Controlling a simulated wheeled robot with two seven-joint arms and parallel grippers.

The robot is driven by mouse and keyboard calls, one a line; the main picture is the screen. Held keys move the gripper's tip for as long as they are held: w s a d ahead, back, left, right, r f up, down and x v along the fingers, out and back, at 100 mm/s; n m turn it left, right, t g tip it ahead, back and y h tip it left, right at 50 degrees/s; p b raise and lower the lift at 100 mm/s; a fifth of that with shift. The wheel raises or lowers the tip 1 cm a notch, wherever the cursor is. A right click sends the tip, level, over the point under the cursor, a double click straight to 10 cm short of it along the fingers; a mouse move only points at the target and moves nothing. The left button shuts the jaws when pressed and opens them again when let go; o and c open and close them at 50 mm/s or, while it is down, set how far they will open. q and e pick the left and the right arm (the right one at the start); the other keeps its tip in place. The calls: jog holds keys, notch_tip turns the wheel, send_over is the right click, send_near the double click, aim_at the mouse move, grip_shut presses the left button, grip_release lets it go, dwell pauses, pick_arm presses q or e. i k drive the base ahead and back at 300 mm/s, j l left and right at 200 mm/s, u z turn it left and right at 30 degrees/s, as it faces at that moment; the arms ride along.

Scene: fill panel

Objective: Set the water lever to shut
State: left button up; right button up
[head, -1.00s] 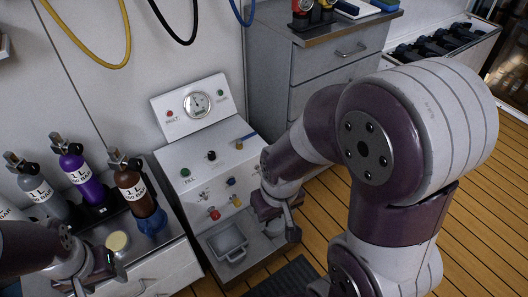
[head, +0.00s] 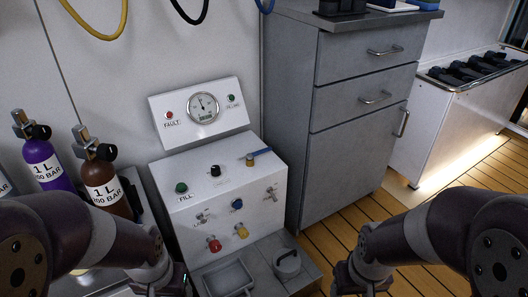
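The fill panel (head: 232,186) is a white box with a sloped top and a raised gauge board. A valve with a blue lever handle (head: 261,152), which seems to be the water lever, sits at the top right of the panel. Its handle points to the right and slightly up. My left gripper (head: 168,284) is low at the panel's left, near the bottom edge of the view. My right gripper (head: 350,284) is low to the right of the panel. Both are apart from the lever, and their fingers are too cut off to read.
The panel also carries a green FILL button (head: 181,188), a black knob (head: 215,171), and red (head: 214,245), yellow (head: 241,231) and blue (head: 237,204) knobs. Cylinders (head: 103,185) stand left. A grey drawer cabinet (head: 340,100) stands close on the right. Space before the cabinet is open.

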aim_at(249, 156)
jog(key=i+j+u, duration=0.1)
jog(key=u, duration=0.25)
jog(key=i+u, duration=0.2)
jog(key=u, duration=0.2)
